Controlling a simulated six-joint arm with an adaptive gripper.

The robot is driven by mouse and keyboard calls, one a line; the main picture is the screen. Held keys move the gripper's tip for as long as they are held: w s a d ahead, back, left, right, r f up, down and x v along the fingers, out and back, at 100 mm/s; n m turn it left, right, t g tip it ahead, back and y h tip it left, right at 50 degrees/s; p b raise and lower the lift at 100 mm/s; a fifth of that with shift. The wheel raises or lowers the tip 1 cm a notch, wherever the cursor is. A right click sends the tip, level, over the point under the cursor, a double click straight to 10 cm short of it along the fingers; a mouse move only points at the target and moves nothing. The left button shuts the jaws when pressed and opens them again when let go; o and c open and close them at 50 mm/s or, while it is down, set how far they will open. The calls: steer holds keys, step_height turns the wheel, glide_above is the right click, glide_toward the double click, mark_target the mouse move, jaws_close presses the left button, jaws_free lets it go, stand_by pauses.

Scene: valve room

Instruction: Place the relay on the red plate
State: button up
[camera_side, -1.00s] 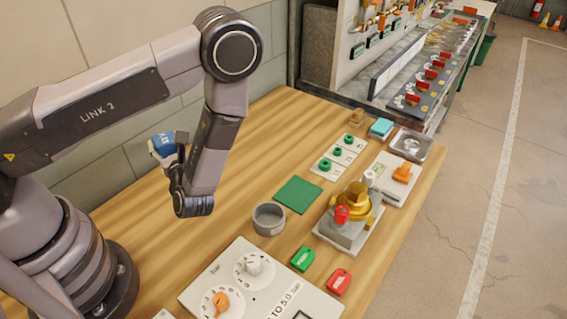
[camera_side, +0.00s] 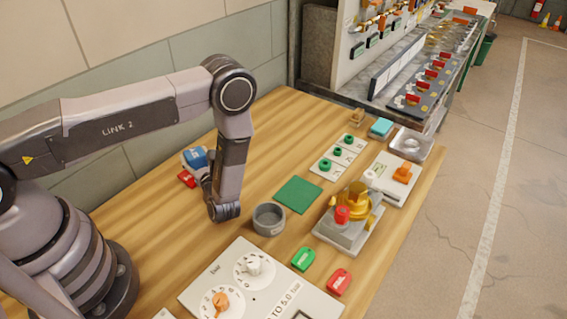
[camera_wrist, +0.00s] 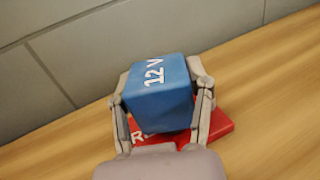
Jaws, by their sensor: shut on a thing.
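The relay is a blue block marked "12 V" (camera_wrist: 158,92), with a pale part showing in the side view (camera_side: 196,158). My gripper (camera_wrist: 160,100) is shut on it, one finger on each side. The red plate (camera_wrist: 218,124) lies on the wooden table near the wall, below and partly behind the relay. In the side view only a small piece of the red plate (camera_side: 186,178) shows at the left of my gripper (camera_side: 200,172). The relay hides much of the plate. I cannot tell whether the relay touches it.
A green square plate (camera_side: 298,195) and a grey round cup (camera_side: 269,219) stand right of my arm. A panel with dials (camera_side: 258,285) lies in front. A brass valve (camera_side: 355,203) stands further right. The table (camera_side: 165,215) between my arm and the panel is clear.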

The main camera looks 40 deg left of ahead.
steer(key=o, duration=1.2)
